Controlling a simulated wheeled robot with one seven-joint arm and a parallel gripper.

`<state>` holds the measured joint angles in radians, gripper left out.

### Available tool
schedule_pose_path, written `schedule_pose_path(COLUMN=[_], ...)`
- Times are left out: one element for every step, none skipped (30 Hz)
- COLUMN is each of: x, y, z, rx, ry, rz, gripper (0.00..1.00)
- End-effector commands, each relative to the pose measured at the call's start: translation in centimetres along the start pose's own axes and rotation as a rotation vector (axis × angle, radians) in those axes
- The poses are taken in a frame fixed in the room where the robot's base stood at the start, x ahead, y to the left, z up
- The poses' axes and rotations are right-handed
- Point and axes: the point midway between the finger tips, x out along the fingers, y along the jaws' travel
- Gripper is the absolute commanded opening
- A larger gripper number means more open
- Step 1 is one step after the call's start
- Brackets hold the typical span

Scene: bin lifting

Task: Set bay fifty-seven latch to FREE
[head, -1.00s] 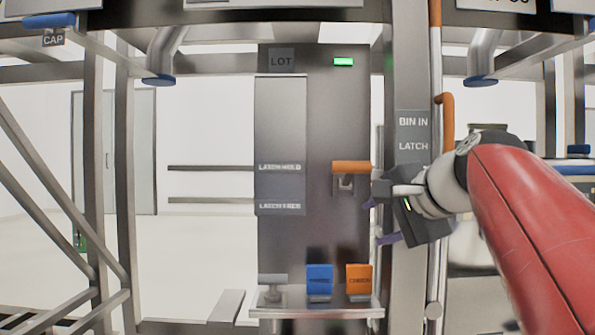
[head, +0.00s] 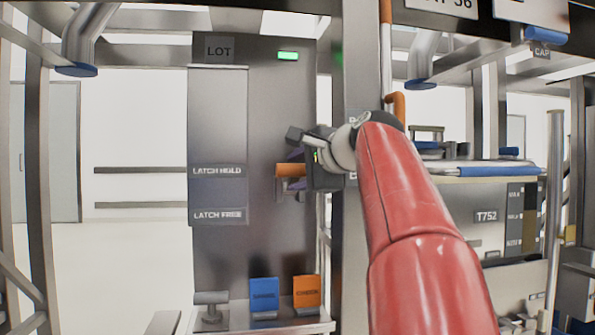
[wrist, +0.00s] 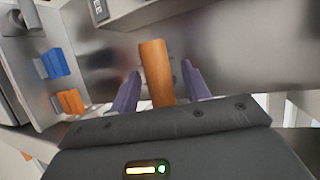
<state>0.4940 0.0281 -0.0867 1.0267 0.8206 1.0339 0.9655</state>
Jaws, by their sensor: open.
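The orange latch handle (head: 290,170) sticks out from the grey bay panel (head: 268,120), level with the LATCH HOLD label (head: 217,171). The LATCH FREE label (head: 217,215) is lower on the same panel. My gripper (head: 297,174) is at the handle, partly hidden by its own body in the head view. In the wrist view, the orange handle (wrist: 155,75) lies between the two purple fingers of my gripper (wrist: 160,80), which are open. A gap shows on both sides of the handle. No bay number fifty-seven is readable.
A shelf (head: 300,327) below the panel holds a blue block (head: 264,293), an orange block (head: 307,291) and a grey knob piece (head: 210,304). A green light (head: 288,56) glows above. A steel post (head: 360,75) stands right of the panel.

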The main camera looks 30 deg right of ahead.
Motion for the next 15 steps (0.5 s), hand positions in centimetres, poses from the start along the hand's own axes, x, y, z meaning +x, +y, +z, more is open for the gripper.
schedule_pose_path(x=[0.14,0.18,0.19,0.18,0.17,0.17,0.16,0.16,0.15,0.15,0.15,0.14,0.14,0.14,0.13], y=[-0.01,-0.01,-0.01,-0.01,-0.01,-0.01,-0.01,-0.01,-0.01,-0.01,-0.01,-0.01,-0.01,-0.01,-0.01], z=[0.01,0.02,0.02,0.02,0.02,0.03,0.03,0.03,0.03,0.03,0.03,0.03,0.03,0.03,0.03], rx=[0.000,0.000,0.000,0.000,0.000,0.000,0.000,0.000,0.000,0.000,0.000,0.000,-0.001,0.000,0.000], ry=[0.000,0.000,0.000,0.000,0.000,0.000,0.000,0.000,0.000,0.000,0.000,0.000,0.000,0.000,0.000], rz=[0.000,0.000,0.000,0.000,0.000,0.000,0.000,0.000,0.000,0.000,0.000,0.000,0.000,0.000,0.000], gripper=[0.47,0.47,0.47,0.47,0.47,0.47,0.47,0.46,0.40,0.36,0.32,0.27,0.23,0.19,0.14])
